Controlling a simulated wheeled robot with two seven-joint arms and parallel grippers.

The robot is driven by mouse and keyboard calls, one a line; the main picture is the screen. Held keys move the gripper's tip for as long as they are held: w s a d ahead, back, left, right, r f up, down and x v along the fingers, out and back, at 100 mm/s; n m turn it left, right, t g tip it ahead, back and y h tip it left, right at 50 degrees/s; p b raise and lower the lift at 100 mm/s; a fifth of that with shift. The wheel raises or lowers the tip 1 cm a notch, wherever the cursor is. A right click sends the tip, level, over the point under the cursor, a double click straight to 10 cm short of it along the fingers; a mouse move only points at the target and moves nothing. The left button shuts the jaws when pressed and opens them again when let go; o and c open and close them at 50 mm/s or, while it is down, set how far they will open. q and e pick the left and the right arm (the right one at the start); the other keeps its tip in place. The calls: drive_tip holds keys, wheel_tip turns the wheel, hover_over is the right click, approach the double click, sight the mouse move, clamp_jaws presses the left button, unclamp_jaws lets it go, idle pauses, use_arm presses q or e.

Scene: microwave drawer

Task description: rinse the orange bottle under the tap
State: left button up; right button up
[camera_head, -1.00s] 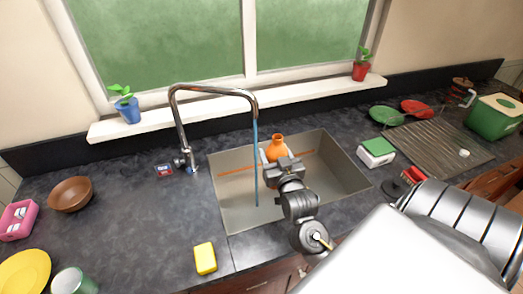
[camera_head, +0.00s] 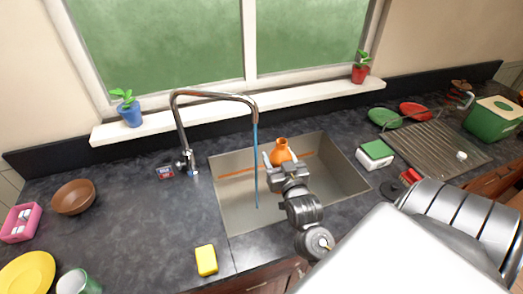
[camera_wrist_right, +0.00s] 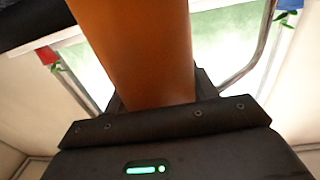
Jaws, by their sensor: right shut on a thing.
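The orange bottle (camera_head: 281,151) is held over the sink (camera_head: 235,208), its narrow neck showing above my right gripper (camera_head: 281,160). My right gripper is shut on the bottle, which fills the middle of the right wrist view (camera_wrist_right: 140,50). The tap (camera_head: 183,130) arches over the sink from the left. A thin blue stream of water (camera_head: 256,165) falls from its spout into the sink. The bottle is just to the right of the stream and appears apart from it. My left gripper is not in view.
A yellow sponge (camera_head: 206,260) lies at the sink's front left. A brown bowl (camera_head: 74,197) and pink box (camera_head: 21,222) are on the left counter. A green-and-white box (camera_head: 375,155) and a drainer (camera_head: 440,148) are to the right. The counter left of the sink is mostly clear.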

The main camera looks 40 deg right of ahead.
sight(285, 158)
drive_tip(key=shift+s+a+r+p, duration=0.1)
drive_tip(key=shift+s+r+p, duration=0.4)
drive_tip(key=shift+s+r, duration=0.7)
drive_tip(key=shift+s, duration=0.3)
